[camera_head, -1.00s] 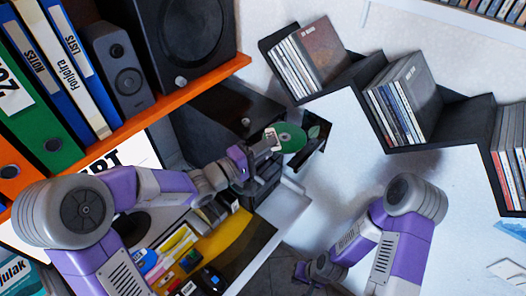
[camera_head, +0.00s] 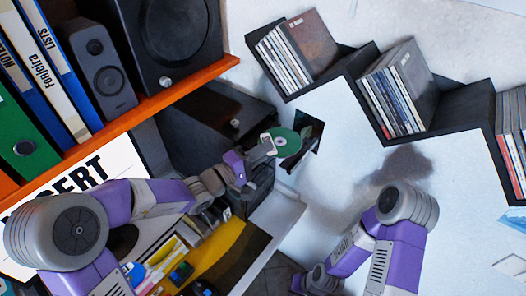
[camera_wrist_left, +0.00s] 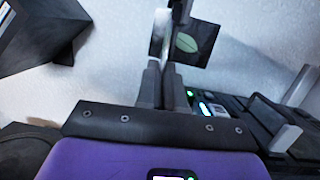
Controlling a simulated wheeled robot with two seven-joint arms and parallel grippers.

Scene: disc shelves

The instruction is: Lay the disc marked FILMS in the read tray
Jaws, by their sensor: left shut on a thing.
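My left gripper (camera_head: 267,144) is shut on a green disc (camera_head: 286,143) with a pale centre, held by its edge. No lettering on the disc is readable. A dark square tray (camera_head: 316,130) with a green leaf mark sticks out just behind and right of the disc, which covers part of it. In the left wrist view the disc (camera_wrist_left: 158,35) shows nearly edge-on above the fingers, and the tray (camera_wrist_left: 208,38) is to its right. I cannot tell whether they touch. My right gripper (camera_head: 300,283) is low at the bottom, small and partly hidden; its jaws are unclear.
A black stepped shelf (camera_head: 412,137) with several disc cases (camera_head: 285,60) runs across the upper right. An orange shelf edge (camera_head: 185,82) with speakers (camera_head: 172,40) and binders is upper left. A desk organiser (camera_head: 215,258) lies below my left arm. White wall is open at centre right.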

